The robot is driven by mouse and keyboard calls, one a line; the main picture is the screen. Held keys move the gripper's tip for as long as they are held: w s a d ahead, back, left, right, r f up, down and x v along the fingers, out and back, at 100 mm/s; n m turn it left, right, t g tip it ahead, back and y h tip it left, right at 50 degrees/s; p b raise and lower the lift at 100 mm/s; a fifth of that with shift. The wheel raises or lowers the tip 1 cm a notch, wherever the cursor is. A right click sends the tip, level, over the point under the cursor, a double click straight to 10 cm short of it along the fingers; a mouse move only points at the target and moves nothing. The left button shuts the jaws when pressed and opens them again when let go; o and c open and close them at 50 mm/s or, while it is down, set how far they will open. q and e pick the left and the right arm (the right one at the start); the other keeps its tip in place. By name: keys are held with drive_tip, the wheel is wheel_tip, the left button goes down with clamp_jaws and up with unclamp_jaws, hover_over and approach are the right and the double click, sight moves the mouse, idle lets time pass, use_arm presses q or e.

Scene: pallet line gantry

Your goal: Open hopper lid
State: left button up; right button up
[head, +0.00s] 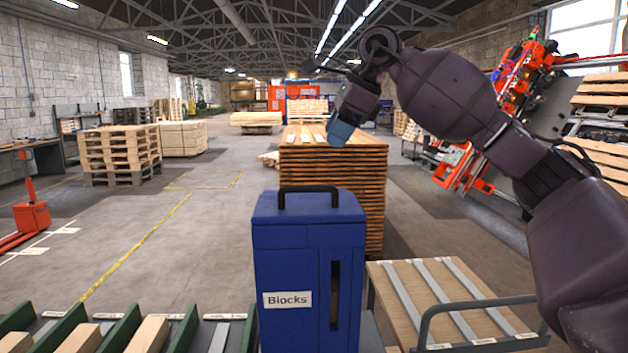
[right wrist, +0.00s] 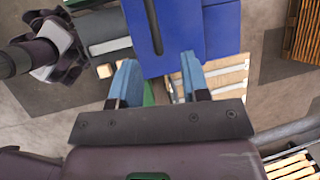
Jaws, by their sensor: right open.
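The blue hopper (head: 308,270) stands upright in the front middle of the head view, with a "Blocks" label and a dark vertical slot on its front. Its lid (head: 310,207) looks shut, with a black bar handle (head: 308,189) on top. My right gripper (head: 341,131) hangs above and to the right of the handle, apart from it. In the right wrist view its two blue fingers (right wrist: 158,60) are spread with nothing between them, and the hopper (right wrist: 215,32) shows beyond them. The handle cannot be made out there. My left gripper is in neither view.
A stack of boards (head: 335,175) stands behind the hopper. A cart with a grey rail (head: 480,302) is to its right. Green dividers with wooden blocks (head: 110,330) lie at the front left.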

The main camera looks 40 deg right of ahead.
sight(318, 187)
drive_tip(key=shift+g, duration=0.3)
drive_tip(key=x, duration=0.7)
drive_tip(key=s+x, duration=0.1)
drive_tip(key=x, duration=0.2)
drive_tip(key=shift+w+f, duration=0.15)
drive_tip(key=shift+f, duration=0.4)
clamp_jaws()
